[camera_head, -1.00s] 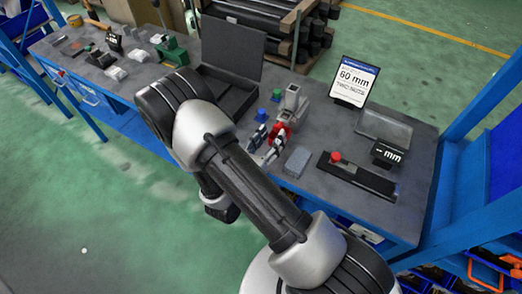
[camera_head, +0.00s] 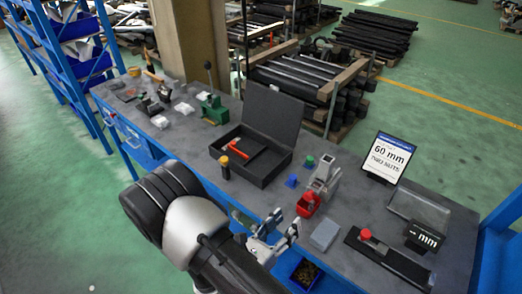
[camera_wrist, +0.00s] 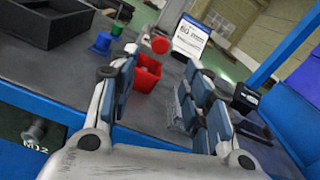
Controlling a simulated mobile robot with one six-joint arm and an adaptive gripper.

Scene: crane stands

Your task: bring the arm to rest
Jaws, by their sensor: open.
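My gripper (camera_head: 284,236) is at the front edge of the workbench, in the lower middle of the head view. Its jaws are apart with nothing between them. In the wrist view my gripper (camera_wrist: 165,95) shows both blue-padded fingers spread wide, with a red bin (camera_wrist: 147,74) visible beyond the gap. My arm (camera_head: 195,225) is folded at the lower left of the head view, its dark and silver joint in front of the bench edge.
The workbench (camera_head: 335,250) holds an open black case (camera_head: 270,125), the red bin (camera_head: 307,204), a grey block (camera_head: 324,235), a "60 mm" sign (camera_head: 387,156) and a black strip fixture (camera_head: 395,262). Green floor is clear at left.

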